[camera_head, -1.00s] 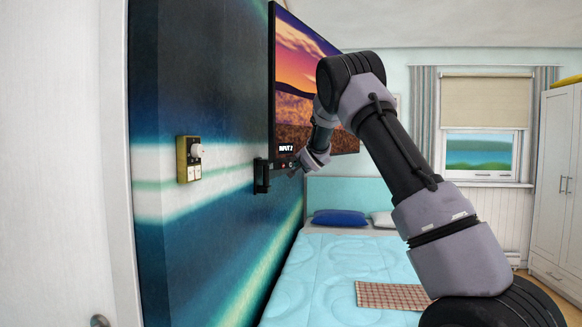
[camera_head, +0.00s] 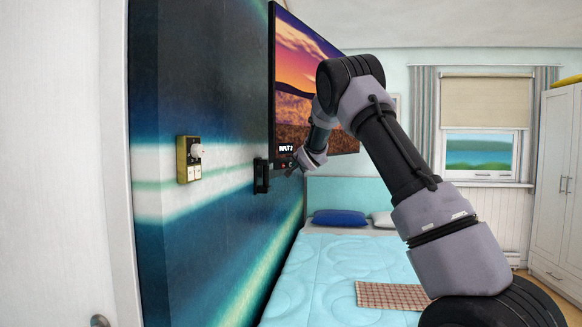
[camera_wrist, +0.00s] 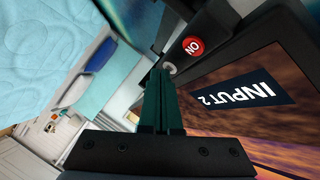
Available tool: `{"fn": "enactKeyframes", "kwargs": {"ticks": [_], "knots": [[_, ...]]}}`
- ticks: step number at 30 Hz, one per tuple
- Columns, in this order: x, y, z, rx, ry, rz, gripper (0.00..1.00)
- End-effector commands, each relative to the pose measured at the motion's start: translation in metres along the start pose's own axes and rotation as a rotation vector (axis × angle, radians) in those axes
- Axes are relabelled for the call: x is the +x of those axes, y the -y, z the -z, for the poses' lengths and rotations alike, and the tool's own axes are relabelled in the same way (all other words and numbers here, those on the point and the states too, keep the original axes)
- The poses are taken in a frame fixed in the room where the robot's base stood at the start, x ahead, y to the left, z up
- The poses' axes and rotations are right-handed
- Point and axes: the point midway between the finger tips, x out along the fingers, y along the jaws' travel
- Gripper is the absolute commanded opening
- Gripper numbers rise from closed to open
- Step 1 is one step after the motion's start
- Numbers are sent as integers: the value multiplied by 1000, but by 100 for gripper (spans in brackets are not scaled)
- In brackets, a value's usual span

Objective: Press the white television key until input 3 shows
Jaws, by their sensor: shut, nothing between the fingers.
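The television (camera_head: 312,65) hangs on the left wall with a sunset picture on its screen. Its label reads INPUT 2 in the wrist view (camera_wrist: 246,91); it is small in the head view. On the frame's lower edge sits a red key (camera_wrist: 193,46) marked ON. Beside it is a small pale round key (camera_wrist: 169,68), partly hidden behind my fingertips. My gripper (camera_wrist: 160,74) is shut and empty, its tips at or very near the pale key; I cannot tell whether they touch. In the head view my gripper (camera_head: 290,172) is just below the television's lower edge.
A black wall bracket (camera_head: 261,176) stands out left of my gripper. A yellow-framed switch plate (camera_head: 188,160) with a white knob is nearer on the wall. The bed (camera_head: 330,260) lies below. A wardrobe (camera_head: 560,190) is at the right.

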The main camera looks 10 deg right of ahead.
Motion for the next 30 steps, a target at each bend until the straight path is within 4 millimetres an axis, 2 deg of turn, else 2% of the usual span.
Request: {"fn": "enactKeyframes", "kwargs": {"ticks": [14, 30], "knots": [[1, 0, -1, 1, 0, 0, 0], [-9, -7, 6, 0, 0, 0, 0]]}}
